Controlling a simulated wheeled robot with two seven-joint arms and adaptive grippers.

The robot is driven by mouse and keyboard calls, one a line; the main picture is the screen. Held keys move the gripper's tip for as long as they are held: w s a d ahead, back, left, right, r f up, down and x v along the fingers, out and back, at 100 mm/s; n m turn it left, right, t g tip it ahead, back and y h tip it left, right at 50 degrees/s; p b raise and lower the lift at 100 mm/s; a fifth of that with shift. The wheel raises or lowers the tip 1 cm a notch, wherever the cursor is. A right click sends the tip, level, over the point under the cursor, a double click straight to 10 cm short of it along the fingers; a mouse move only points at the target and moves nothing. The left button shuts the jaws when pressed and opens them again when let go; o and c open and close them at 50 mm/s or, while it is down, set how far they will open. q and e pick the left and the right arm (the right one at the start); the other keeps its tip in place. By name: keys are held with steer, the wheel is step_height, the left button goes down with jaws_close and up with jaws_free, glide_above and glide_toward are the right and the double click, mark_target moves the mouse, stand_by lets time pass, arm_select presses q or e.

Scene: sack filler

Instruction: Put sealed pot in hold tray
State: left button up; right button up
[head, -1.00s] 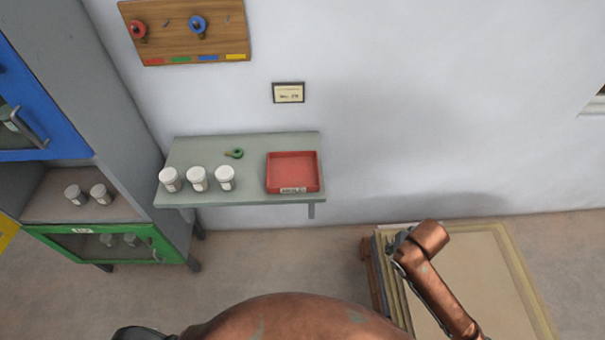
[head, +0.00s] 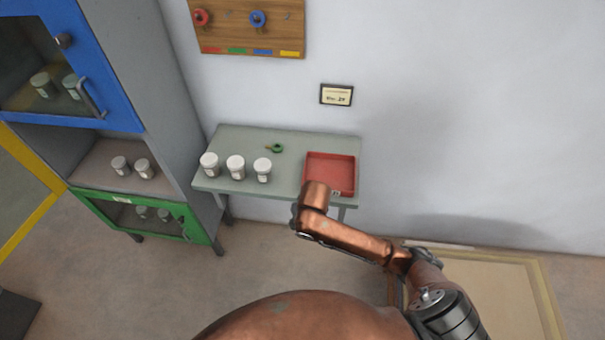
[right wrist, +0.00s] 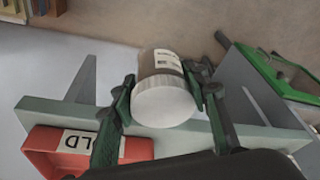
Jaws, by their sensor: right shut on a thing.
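In the right wrist view my right gripper (right wrist: 166,92) is shut on a pot (right wrist: 160,62) with a white lid and a printed label. The red hold tray (right wrist: 135,150) shows at the lower left of that view, beside the held pot; its label is partly cut off. In the head view the hold tray (head: 330,158) sits empty at the right end of the grey-green wall table (head: 290,190). My right arm ends just in front of the tray there, and its gripper and pot are hidden. My left gripper is not in view.
Three white-lidded pots (head: 236,167) stand on the table's left part, with a green ring-tagged item (head: 276,148) behind them. A cabinet with blue (head: 75,60) and green doors (head: 150,215) stands at left. A pegboard (head: 248,28) hangs above.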

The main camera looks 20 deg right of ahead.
steer(key=w+d+r+p, duration=0.1)
steer(key=w+r+p, duration=0.5)
steer(key=r, duration=0.3)
steer(key=w+d+r+p, duration=0.1)
steer(key=w+r+p, duration=0.45)
steer(key=r, duration=0.35)
steer(key=shift+n, duration=0.3)
steer(key=d+f, duration=0.2)
steer(key=d, duration=0.2)
steer(key=w+d+f+p, duration=0.1)
steer(key=d+f, duration=0.2)
steer(key=d, duration=0.1)
steer(key=w+d+f, duration=0.1)
steer(key=d+f, duration=0.2)
steer(key=d, duration=0.2)
steer(key=shift+f+p, duration=0.1)
steer(key=shift+p, duration=0.3)
steer(key=shift+d+f, duration=0.45)
steer(key=shift+f, duration=0.05)
steer(key=shift+d+f+p, duration=0.1)
steer(key=shift+f+p, duration=0.35)
steer(key=shift+f, duration=1.3)
